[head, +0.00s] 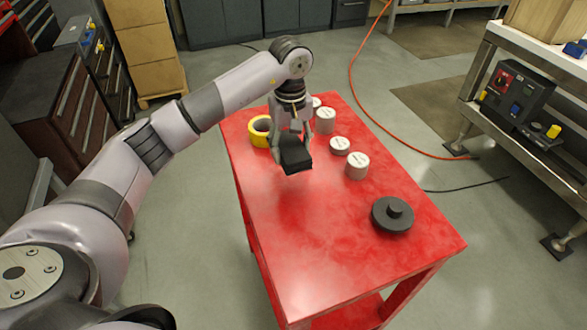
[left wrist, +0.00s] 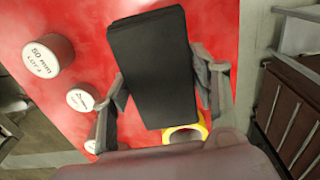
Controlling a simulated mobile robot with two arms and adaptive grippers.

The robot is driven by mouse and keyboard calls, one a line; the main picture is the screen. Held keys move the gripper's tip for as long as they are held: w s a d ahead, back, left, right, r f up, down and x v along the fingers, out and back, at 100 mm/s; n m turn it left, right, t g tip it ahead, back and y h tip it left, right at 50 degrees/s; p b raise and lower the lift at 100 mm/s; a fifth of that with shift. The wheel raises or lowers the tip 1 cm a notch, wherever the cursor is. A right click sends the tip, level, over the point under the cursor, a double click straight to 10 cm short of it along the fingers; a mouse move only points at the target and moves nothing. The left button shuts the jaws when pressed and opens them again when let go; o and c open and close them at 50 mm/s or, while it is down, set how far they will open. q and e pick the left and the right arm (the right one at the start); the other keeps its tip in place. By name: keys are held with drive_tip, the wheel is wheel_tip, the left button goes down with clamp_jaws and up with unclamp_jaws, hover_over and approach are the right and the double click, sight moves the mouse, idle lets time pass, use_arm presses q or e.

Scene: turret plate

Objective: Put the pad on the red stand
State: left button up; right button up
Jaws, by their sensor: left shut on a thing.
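The pad (head: 296,154) is a black rectangular block. My left gripper (head: 291,140) is shut on it over the far half of the red stand (head: 310,255), a red-topped table. In the left wrist view the pad (left wrist: 152,65) lies between the two fingers of the left gripper (left wrist: 162,80), with the red top (left wrist: 85,20) behind it. The pad seems to hang a little above the top; whether its lower edge touches is hard to tell. My right gripper is out of view.
A yellow ring (head: 260,131) stands left of the pad. Several white labelled cylinders (head: 357,166) stand to its right. A black disc with a knob (head: 393,214) sits near the right edge. The near part of the red top is clear.

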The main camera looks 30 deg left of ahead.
use_arm(q)
hover_over(292, 182)
wheel_tip(292, 182, down, 4)
drive_tip(key=shift+f+p, duration=0.25)
drive_tip(key=shift+p, duration=0.15)
drive_tip(key=shift+f, duration=0.5)
wheel_tip(292, 182, down, 4)
drive_tip(key=shift+r+p, duration=0.1)
drive_tip(key=shift+p, duration=0.45)
drive_tip(key=o, duration=0.7)
drive_tip(key=shift+c, duration=0.2)
drive_tip(key=o, duration=0.4)
drive_tip(key=shift+o, duration=0.2)
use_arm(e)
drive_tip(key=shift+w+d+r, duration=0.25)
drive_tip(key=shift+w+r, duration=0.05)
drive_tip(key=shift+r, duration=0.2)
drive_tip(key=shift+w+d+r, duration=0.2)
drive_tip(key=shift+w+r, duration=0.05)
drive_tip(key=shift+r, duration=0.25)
